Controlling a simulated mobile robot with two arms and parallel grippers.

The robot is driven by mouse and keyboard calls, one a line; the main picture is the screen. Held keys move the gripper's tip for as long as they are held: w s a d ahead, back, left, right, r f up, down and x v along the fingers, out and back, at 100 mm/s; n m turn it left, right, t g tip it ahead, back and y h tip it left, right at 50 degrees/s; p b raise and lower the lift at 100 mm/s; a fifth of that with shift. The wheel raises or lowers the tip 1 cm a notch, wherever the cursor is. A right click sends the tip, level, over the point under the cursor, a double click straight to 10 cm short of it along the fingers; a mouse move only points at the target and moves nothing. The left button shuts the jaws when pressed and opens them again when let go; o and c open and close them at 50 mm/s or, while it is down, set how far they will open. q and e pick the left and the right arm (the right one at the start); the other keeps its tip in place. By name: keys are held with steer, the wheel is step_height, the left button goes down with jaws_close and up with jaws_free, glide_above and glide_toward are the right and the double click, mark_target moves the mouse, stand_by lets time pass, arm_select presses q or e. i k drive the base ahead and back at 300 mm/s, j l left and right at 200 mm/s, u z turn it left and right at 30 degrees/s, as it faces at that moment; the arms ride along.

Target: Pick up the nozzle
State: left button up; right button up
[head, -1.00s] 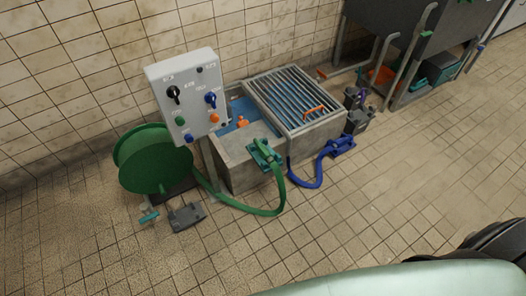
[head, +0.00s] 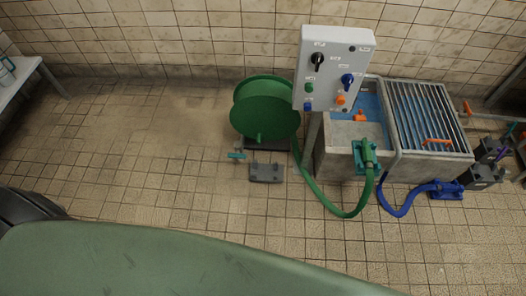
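A green hose (head: 333,204) runs from the green reel (head: 262,107) and loops over the floor to a teal holder (head: 360,168) on the front of the concrete basin. A green nozzle-like end piece (head: 368,152) of the hose sits upright in that holder. I cannot make out its finer shape at this size. Neither of my grippers is in view.
A blue hose (head: 396,208) and a dark grey block (head: 266,173) lie on the floor. A white table (head: 16,77) stands far left. The floor at left is clear.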

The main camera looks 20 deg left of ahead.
mark_target(367, 153)
steer(key=i+l+u, duration=0.3)
steer(key=l, duration=0.25)
steer(key=i+l+u, duration=0.1)
steer(key=i+l, duration=0.15)
steer(key=i+l+u, duration=0.15)
steer(key=l, duration=0.25)
steer(key=i+l+u, duration=0.15)
steer(key=l, duration=0.2)
steer(key=i+l+u, duration=0.15)
steer(key=l, duration=0.2)
steer(key=i+l+u, duration=0.15)
steer(key=l, duration=0.25)
